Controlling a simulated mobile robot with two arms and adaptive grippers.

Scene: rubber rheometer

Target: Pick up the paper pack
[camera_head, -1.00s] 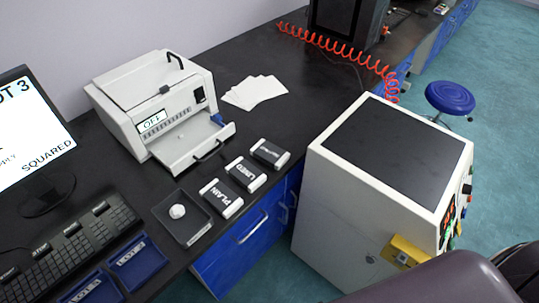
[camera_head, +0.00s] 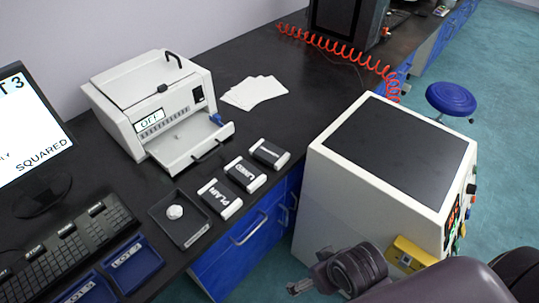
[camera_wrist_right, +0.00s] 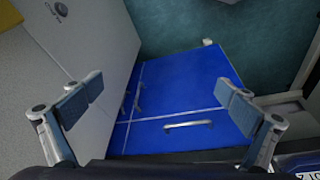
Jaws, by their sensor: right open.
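My right gripper (camera_head: 300,287) shows at the bottom of the head view, in front of the blue drawers and well below and apart from the packs. In the right wrist view my right gripper (camera_wrist_right: 160,103) is open and empty, facing the blue drawers (camera_wrist_right: 180,95). My left gripper is out of view.
A white machine (camera_head: 158,105) with its tray out reads OFF. White sheets (camera_head: 255,92) lie beside it. A dark tray (camera_head: 188,232) holds a white lump. The monitor (camera_head: 25,125) shows SQUARED. A large white cabinet (camera_head: 330,195) stands right of the packs, close to my right arm.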

